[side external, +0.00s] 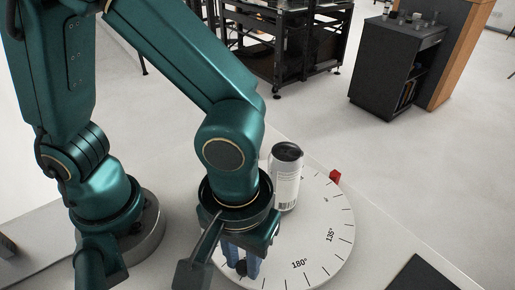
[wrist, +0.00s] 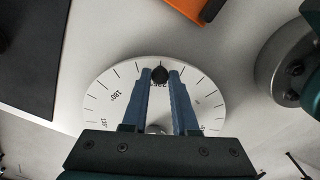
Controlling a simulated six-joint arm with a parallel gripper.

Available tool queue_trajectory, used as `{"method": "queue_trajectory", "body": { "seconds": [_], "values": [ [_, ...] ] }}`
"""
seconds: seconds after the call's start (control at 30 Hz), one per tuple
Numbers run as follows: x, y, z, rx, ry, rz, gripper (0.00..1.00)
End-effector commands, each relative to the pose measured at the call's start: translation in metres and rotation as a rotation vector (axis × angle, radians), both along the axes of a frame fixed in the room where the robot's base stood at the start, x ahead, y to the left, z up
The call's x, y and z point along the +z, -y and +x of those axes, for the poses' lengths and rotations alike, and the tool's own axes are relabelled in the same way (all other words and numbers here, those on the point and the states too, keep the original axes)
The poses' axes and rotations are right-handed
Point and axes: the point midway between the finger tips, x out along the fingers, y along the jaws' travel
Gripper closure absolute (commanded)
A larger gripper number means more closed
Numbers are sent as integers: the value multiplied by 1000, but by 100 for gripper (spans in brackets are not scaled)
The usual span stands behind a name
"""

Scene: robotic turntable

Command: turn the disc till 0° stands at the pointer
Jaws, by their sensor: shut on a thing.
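The white disc (side external: 315,225) lies flat on the table, with tick marks and degree labels around its edge. 180° is at the near side and 135° at the right; a smaller label further round is not legible. The red pointer (side external: 335,176) stands at the disc's far right edge, beyond the 135° label; 0° is not readable. My gripper (side external: 241,264) is low over the disc's near left part, its blue fingers shut on a black knob (wrist: 159,74) near the disc's rim. The disc (wrist: 105,82) also shows in the wrist view, where the pointer is not seen.
A silver-white can (side external: 286,180) with a dark top stands upright on the disc, close to my wrist. A dark flat panel (side external: 422,275) lies at the near right. An orange piece (wrist: 190,8) shows at the wrist view's top.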

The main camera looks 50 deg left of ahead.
Motion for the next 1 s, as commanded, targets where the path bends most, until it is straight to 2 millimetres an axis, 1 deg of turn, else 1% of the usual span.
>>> {"method": "queue_trajectory", "body": {
  "seconds": [0.57,1.0],
  "values": [
    [1,-33,-9,-285,3,-4,100],
    [1,-59,-10,-503,4,-3,100]
  ]
}}
